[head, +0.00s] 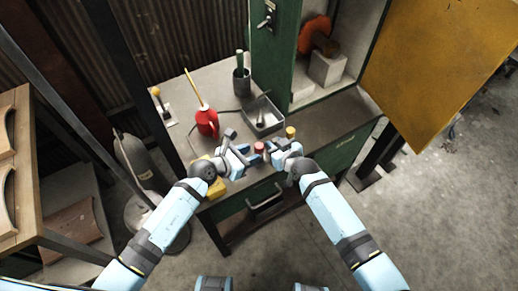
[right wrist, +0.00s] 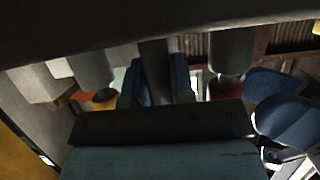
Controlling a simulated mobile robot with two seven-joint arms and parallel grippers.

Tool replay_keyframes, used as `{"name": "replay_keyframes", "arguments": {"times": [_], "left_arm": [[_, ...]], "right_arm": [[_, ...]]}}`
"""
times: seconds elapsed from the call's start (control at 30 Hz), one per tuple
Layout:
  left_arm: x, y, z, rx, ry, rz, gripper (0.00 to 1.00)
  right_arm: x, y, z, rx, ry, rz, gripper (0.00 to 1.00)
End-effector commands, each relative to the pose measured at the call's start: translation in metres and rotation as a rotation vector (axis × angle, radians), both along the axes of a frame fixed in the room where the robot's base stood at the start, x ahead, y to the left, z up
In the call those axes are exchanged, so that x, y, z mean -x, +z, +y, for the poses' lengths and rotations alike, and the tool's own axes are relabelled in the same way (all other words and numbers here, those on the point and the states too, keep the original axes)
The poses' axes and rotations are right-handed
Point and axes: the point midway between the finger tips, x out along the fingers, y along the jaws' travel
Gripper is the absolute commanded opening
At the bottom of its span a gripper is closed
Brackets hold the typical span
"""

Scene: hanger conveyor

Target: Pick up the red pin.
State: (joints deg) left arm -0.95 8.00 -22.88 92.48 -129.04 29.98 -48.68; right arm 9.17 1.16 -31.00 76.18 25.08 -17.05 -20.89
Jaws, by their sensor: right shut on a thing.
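The red pin (head: 259,147) stands near the front edge of the workbench, between my two grippers. In the right wrist view it shows as a grey cylinder with a red end (right wrist: 222,60), beside my right fingers, not between them. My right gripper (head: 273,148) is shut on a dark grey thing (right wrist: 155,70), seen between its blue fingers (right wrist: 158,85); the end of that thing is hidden. My left gripper (head: 243,152) is just left of the red pin; its jaw opening is too small to tell.
A yellow-topped pin (head: 290,131) stands right of my right gripper. A red oil can (head: 207,122), a grey tray (head: 263,117) and a dark cup (head: 241,82) are farther back on the workbench (head: 335,117). A green cabinet (head: 275,50) stands behind.

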Motion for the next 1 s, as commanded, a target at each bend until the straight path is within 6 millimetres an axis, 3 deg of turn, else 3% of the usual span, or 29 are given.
{"name": "replay_keyframes", "arguments": {"times": [0.13,0.43,0.57,0.87,1.0], "left_arm": [[-0.014,-0.007,-0.014,0.002,0.001,0.001,0.38],[-0.017,-0.01,-0.017,0.0,0.0,0.0,0.38],[-0.017,-0.01,-0.017,0.0,0.0,0.0,0.11],[-0.017,-0.008,-0.017,0.001,-0.001,0.0,0.1],[-0.017,0.009,-0.018,0.003,-0.001,-0.004,0.07]], "right_arm": [[0.0,0.0,0.0,0.0,0.0,0.0,0.0],[0.0,0.0,0.0,0.0,0.0,0.0,0.0],[0.0,0.0,0.0,0.0,0.0,0.0,0.0],[0.0,0.0,0.0,0.0,0.0,0.0,0.0],[0.0,0.0,0.0,0.001,0.0,0.0,0.0]]}}
